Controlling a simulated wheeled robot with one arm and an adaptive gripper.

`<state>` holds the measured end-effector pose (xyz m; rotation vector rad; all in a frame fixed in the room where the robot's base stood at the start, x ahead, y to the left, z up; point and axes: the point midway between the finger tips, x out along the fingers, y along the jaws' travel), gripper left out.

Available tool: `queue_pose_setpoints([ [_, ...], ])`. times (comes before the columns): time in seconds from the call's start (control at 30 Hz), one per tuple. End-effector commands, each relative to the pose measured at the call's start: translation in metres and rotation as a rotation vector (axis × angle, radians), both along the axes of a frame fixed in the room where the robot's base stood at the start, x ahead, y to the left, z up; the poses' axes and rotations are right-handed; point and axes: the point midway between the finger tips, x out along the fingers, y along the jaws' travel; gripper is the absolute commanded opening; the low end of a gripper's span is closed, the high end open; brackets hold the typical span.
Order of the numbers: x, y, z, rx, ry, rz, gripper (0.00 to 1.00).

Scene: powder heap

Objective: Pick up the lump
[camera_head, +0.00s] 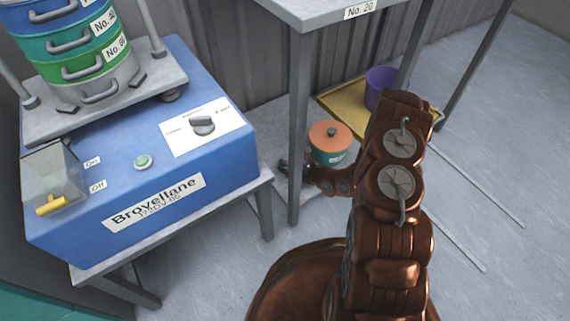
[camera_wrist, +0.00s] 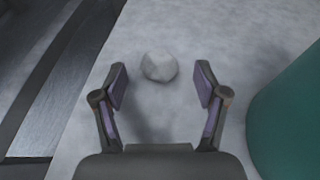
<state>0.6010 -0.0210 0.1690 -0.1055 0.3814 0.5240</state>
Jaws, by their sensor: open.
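A pale grey-white lump (camera_wrist: 160,67) lies on a light grey surface in the wrist view. My gripper (camera_wrist: 160,84) is open, with one finger to each side below the lump in the picture. The lump shows beyond the gap between the fingertips and nothing is held. In the head view my gripper (camera_head: 284,168) is small and dark beside a table leg, low under the table, and the lump is hidden there.
A teal container (camera_wrist: 295,115) stands close to the right of my gripper; in the head view a pot with an orange lid (camera_head: 330,134) is near my wrist. A grey table leg (camera_head: 298,130) stands close by. A yellow tray (camera_head: 345,108) and purple pot (camera_head: 376,84) are behind. A blue machine (camera_head: 215,160) is left.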

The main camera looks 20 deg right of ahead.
Motion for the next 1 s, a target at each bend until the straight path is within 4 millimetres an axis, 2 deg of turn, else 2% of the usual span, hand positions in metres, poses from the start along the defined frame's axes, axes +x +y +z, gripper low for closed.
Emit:
queue_pose_setpoints([
  [0.13, 0.0118, 0.0082, -0.0071, -0.001, -0.002, 0.004, 0.73],
  [0.43, 0.0139, 0.0095, -0.0065, 0.001, 0.001, 0.001, 0.73],
  [1.0, 0.0134, 0.0096, -0.0069, 0.001, 0.002, 0.001, 0.13],
])
